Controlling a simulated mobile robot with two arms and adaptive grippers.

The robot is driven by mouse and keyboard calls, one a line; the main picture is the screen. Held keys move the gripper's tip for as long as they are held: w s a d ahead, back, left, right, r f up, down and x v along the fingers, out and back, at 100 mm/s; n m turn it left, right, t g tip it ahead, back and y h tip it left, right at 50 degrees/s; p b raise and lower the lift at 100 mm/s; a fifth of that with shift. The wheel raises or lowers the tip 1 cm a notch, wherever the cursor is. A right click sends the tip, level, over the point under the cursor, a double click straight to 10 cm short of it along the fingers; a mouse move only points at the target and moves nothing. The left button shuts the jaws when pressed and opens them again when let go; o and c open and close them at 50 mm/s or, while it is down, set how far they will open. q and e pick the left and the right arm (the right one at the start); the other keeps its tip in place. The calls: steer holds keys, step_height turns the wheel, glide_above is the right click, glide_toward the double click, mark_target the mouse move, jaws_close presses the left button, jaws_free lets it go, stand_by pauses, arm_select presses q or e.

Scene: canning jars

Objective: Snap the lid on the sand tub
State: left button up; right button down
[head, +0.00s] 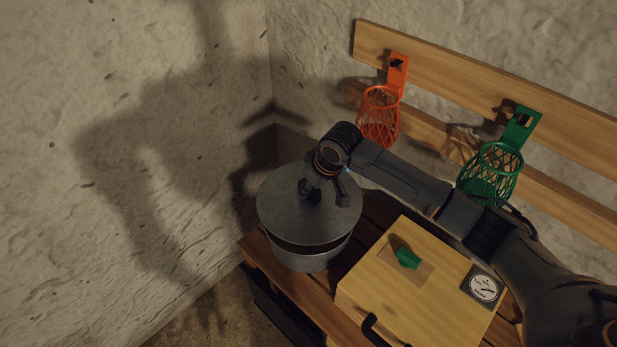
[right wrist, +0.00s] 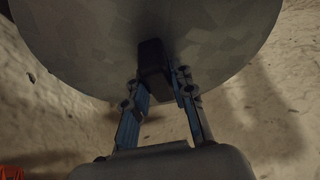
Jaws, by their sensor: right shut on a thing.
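The lid (head: 285,218) is a round grey metal disc with a black knob (right wrist: 152,62). My right gripper (head: 325,190) is shut on the knob; the right wrist view shows its two fingers (right wrist: 158,85) on either side of it. The sand tub (head: 312,260) is a grey metal bucket standing on the slatted bench, directly under the lid. A dark band shows between the lid's near edge and the tub, so the lid looks a little above the rim there. The far rim and the sand are hidden under the lid. My left gripper is in neither view.
A wooden box (head: 385,290) with a green piece (head: 407,258), a dial (head: 483,287) and a black handle (head: 375,330) stands right of the tub. Orange (head: 378,118) and green (head: 490,174) baskets hang on the wall rail. Rough walls close off the left and back.

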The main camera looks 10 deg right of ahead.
mark_target(309, 203)
steer(key=shift+w, duration=0.25)
steer(key=shift+a+f, duration=0.1)
steer(key=shift+f, duration=0.3)
step_height(309, 203, down, 4)
steer(key=b, duration=0.5)
steer(key=shift+f, duration=0.95)
steer(key=shift+p, duration=0.6)
steer(key=shift+f+p, duration=0.15)
steer(key=shift+p, duration=0.2)
stand_by(1.1)
steer(key=shift+p, duration=0.4)
stand_by(0.3)
stand_by(0.4)
